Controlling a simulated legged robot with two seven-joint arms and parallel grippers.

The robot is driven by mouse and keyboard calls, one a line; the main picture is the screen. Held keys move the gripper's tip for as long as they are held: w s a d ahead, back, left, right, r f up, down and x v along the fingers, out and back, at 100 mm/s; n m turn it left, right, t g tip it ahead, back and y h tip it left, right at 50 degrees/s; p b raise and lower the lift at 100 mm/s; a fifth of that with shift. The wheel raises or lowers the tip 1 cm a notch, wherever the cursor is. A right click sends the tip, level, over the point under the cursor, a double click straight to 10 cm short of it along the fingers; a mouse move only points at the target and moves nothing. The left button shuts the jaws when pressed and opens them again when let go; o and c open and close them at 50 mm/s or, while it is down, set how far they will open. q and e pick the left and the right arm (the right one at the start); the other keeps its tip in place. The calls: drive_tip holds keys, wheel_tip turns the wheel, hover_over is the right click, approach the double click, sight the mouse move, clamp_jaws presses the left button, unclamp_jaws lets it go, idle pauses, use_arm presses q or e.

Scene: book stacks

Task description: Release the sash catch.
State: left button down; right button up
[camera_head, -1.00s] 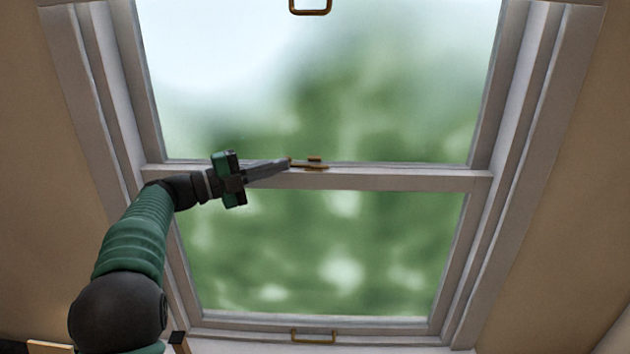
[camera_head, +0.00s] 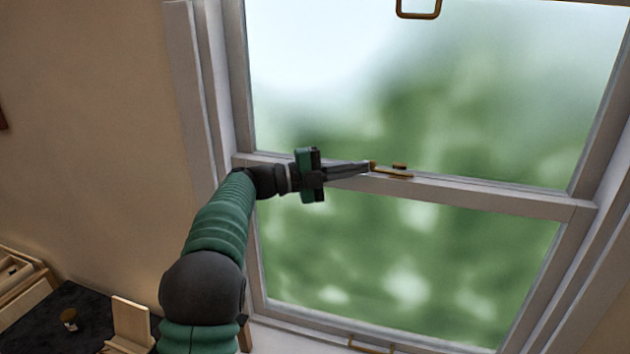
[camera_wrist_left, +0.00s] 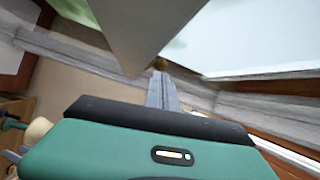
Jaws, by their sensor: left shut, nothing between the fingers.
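The brass sash catch (camera_head: 398,171) sits on the meeting rail (camera_head: 450,189) between the upper and lower panes. My left gripper (camera_head: 368,167) is shut and empty, its fingertips at the left end of the catch, by a small brass knob. In the left wrist view the closed fingers (camera_wrist_left: 162,92) point at the brass knob (camera_wrist_left: 160,64). I cannot tell whether the tips touch it. My right gripper is in neither view.
A dark surface (camera_head: 65,318) with wooden pieces lies at the lower left.

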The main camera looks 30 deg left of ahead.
use_arm(q)
drive_tip(key=b+v, duration=0.4)
drive_tip(key=v, duration=1.2)
drive_tip(key=shift+a+b, duration=0.15)
drive_tip(key=shift+b, duration=0.2)
drive_tip(key=shift+s+f, duration=0.1)
drive_tip(key=shift+s, duration=0.05)
